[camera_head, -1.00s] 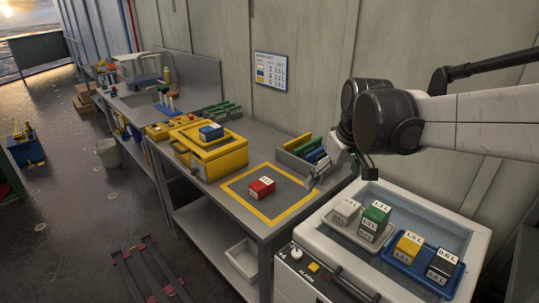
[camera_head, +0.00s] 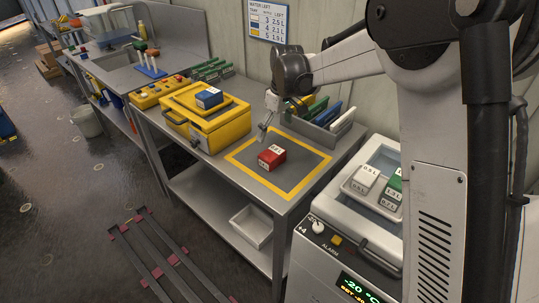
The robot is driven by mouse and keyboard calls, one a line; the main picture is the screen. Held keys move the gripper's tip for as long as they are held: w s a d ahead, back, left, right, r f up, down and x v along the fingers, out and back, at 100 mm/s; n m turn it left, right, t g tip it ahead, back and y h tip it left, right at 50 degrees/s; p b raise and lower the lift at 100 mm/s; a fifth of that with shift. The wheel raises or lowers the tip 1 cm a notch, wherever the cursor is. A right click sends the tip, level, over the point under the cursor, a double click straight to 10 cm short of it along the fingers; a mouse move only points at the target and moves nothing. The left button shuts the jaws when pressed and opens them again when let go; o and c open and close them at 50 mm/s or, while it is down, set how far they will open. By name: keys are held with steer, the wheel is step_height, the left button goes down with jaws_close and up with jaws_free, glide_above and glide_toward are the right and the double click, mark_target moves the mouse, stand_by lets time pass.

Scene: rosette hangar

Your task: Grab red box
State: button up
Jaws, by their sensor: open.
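The red box (camera_head: 271,158) has white labels and sits on the grey table inside a yellow square outline (camera_head: 241,172). My gripper (camera_head: 264,136) is open and empty. In the picture it hangs just above and left of the red box, apart from it, near the back edge of the outline. Its fingers point down; the gap between them is small in this view.
A blue box (camera_head: 209,97) lies on a yellow case (camera_head: 212,130) left of the outline. A rack (camera_head: 335,131) of coloured upright pieces stands behind it. A white freezer (camera_head: 330,222) with labelled boxes is at right. A white bin (camera_head: 252,226) sits on the lower shelf.

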mark_target(273, 153)
steer(key=f, duration=0.8)
steer(key=w+a+f, duration=0.1)
steer(key=f, duration=0.3)
steer(key=shift+f+p, duration=0.35)
steer(key=shift+p, duration=0.05)
steer(key=shift+c, duration=0.5)
steer(key=c, duration=1.2)
steer(key=shift+r, duration=0.1)
